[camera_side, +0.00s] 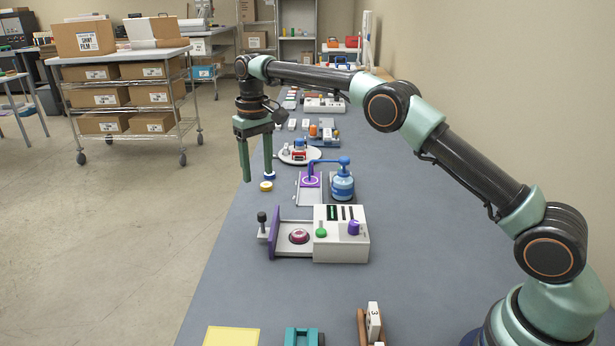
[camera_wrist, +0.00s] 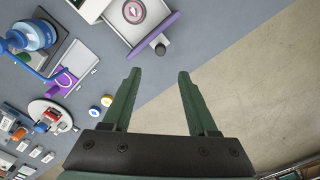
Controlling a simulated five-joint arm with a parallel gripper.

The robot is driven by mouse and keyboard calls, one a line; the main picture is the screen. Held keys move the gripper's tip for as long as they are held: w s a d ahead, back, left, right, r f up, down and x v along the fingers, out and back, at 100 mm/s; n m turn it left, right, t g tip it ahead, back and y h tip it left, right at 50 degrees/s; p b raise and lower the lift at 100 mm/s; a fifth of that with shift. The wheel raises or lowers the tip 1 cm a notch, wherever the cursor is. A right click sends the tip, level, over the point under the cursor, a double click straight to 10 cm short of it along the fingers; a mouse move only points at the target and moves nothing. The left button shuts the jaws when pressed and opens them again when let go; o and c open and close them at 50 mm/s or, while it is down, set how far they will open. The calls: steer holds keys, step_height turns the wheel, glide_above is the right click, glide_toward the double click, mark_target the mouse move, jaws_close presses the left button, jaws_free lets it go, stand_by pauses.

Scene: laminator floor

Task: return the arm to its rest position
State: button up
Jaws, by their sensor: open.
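My gripper (camera_side: 258,158) has two green fingers pointing down, and it hangs at the left edge of the grey bench, partly over the floor. In the wrist view my gripper (camera_wrist: 158,78) is open, with nothing between its fingers. My arm reaches out from its base at the lower right, stretched over the bench. The fingertips are above the bench top, beside a yellow disc (camera_side: 266,186) and a white and blue piece (camera_side: 269,175); the exact height is hard to tell.
The grey bench (camera_side: 230,290) holds a white box with a purple panel (camera_side: 341,233), a blue dispenser (camera_side: 342,184), a round white tray (camera_side: 286,158), a yellow sheet (camera_side: 231,336) and a teal block (camera_side: 302,337). A wheeled cart (camera_side: 185,103) with boxes stands on the floor. Air above the bench is free.

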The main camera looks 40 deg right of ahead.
steer(key=shift+r, duration=0.4)
steer(key=s+d+r+t, duration=0.3)
steer(key=s+r, duration=0.9)
steer(key=s+d+f+t, duration=0.1)
steer(key=s+f, duration=0.2)
steer(key=s, duration=0.5)
steer(key=s+d+f+t, duration=0.1)
steer(key=s+f, duration=0.2)
steer(key=s, duration=0.5)
steer(key=shift+s+d+t, duration=0.3)
steer(key=shift+s, duration=0.1)
steer(key=shift+o, duration=0.3)
